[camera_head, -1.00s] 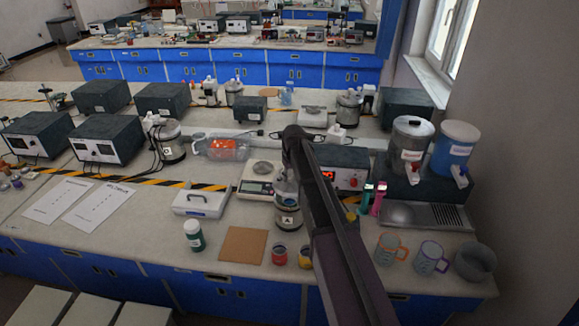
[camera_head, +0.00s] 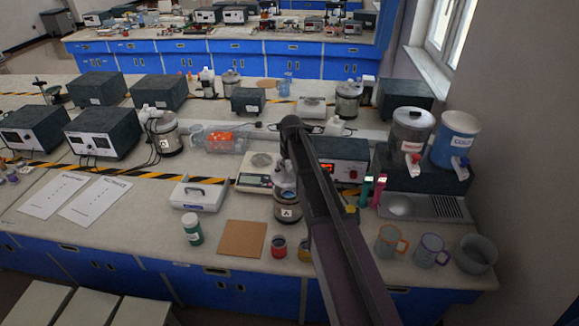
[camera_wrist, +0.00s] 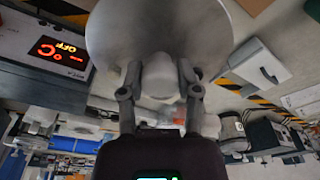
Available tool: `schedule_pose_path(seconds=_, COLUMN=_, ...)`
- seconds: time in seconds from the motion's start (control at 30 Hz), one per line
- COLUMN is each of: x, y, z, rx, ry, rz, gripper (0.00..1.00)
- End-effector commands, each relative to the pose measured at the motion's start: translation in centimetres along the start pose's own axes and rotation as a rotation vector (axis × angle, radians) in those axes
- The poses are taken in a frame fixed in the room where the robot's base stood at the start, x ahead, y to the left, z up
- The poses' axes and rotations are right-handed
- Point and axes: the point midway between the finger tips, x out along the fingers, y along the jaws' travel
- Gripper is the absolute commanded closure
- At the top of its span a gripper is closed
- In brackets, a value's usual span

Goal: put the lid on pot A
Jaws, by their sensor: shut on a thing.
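In the wrist view my gripper (camera_wrist: 160,88) is shut on the pale knob (camera_wrist: 160,76) of a lid. The lid (camera_wrist: 125,30) is a wide grey disc that fills the top middle of that view. In the head view pot A (camera_head: 287,212), a glass and metal pot with a white "A" label, stands upright on the bench beside the scale. My arm passes in front of its right side. My gripper and the lid are mostly hidden behind my arm there, so I cannot tell the gap between lid and pot.
A scale (camera_head: 255,180) stands left of pot A, and a unit with a red display (camera_head: 342,160) is behind right. A white case (camera_head: 198,194), brown board (camera_head: 242,239), green-labelled bottle (camera_head: 193,229), red cup (camera_head: 279,246) and mugs (camera_head: 390,241) are nearby.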

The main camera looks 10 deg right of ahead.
Motion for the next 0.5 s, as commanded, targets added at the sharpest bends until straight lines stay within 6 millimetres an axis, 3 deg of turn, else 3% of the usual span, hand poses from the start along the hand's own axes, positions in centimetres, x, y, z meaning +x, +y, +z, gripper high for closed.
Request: schedule_pose_path(seconds=0.5, x=3.8, y=0.1, z=0.5, rx=0.001, ry=0.0, rz=0.0, gripper=1.0)
